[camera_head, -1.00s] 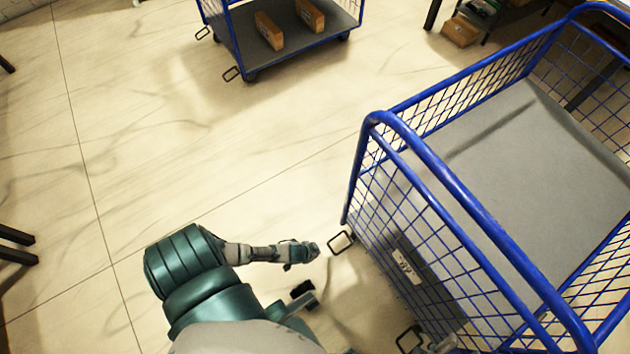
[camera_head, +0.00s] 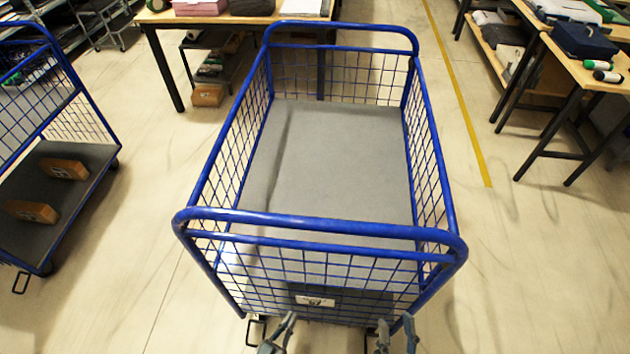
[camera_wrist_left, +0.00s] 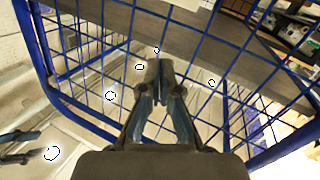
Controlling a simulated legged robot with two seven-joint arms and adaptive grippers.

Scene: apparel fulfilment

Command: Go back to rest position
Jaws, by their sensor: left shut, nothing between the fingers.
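My left gripper (camera_head: 288,320) is at the bottom edge of the head view, just in front of the near end of the blue wire cart (camera_head: 320,222). In the left wrist view the left gripper (camera_wrist_left: 159,68) is shut and empty, its fingertips together before the cart's blue mesh (camera_wrist_left: 215,62). I cannot tell whether it touches the mesh. My right gripper (camera_head: 396,322) is low in the head view, to the right of the left one, with its two fingers apart and nothing seen between them. Both wrists are cut off by the frame.
The cart's grey bed is empty. Another blue cart (camera_head: 92,160) with two brown boxes stands at left. A loaded table (camera_head: 160,17) is behind the cart, and more tables (camera_head: 545,50) stand at right. Floor is clear on both sides of the cart.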

